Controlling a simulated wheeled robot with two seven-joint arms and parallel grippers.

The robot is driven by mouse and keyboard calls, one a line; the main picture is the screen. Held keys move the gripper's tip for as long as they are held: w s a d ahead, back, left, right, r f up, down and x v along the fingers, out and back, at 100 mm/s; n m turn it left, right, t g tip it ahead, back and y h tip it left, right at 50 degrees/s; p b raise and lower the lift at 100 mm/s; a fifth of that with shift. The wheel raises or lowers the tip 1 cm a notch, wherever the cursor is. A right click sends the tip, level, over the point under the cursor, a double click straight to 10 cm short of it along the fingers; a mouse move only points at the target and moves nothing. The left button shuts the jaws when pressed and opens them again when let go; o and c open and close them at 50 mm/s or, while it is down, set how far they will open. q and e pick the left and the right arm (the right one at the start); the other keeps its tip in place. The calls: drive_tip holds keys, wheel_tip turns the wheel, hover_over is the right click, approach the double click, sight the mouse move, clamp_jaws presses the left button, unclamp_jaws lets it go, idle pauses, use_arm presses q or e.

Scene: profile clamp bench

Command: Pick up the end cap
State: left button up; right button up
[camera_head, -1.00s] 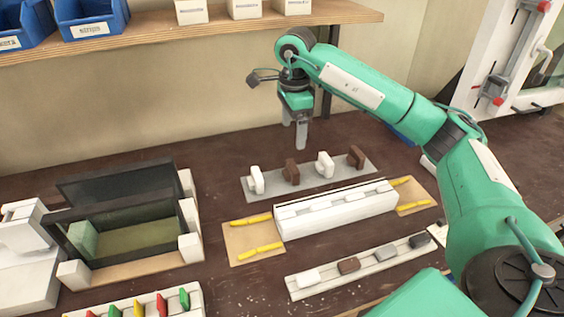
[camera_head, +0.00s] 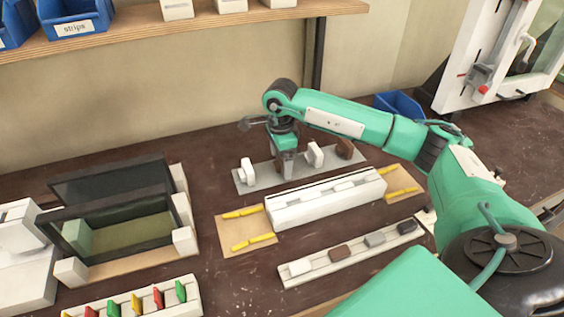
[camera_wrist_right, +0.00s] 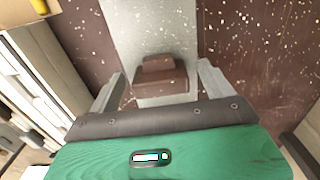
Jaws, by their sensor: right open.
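A grey strip (camera_head: 268,182) carries a row of upright caps: a white cap (camera_head: 247,173) at the left, another white cap (camera_head: 314,155) and a brown cap (camera_head: 344,149) at the right. My right gripper (camera_head: 287,170) is open and points down over the strip between the two white caps. It hides the second cap in the head view. In the right wrist view that brown end cap (camera_wrist_right: 160,75) stands on the strip between the open fingers of my right gripper (camera_wrist_right: 161,82), with gaps at both sides. My left gripper is not in view.
A white clamp block (camera_head: 325,202) with yellow pieces at its ends lies in front of the strip. A rail (camera_head: 320,268) with several small blocks is nearer. A black-framed box (camera_head: 115,238) stands at left, a rack of coloured clips (camera_head: 135,305) before it.

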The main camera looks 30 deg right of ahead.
drive_tip(key=shift+f, duration=0.1)
drive_tip(key=shift+c, duration=0.2)
drive_tip(key=c, duration=1)
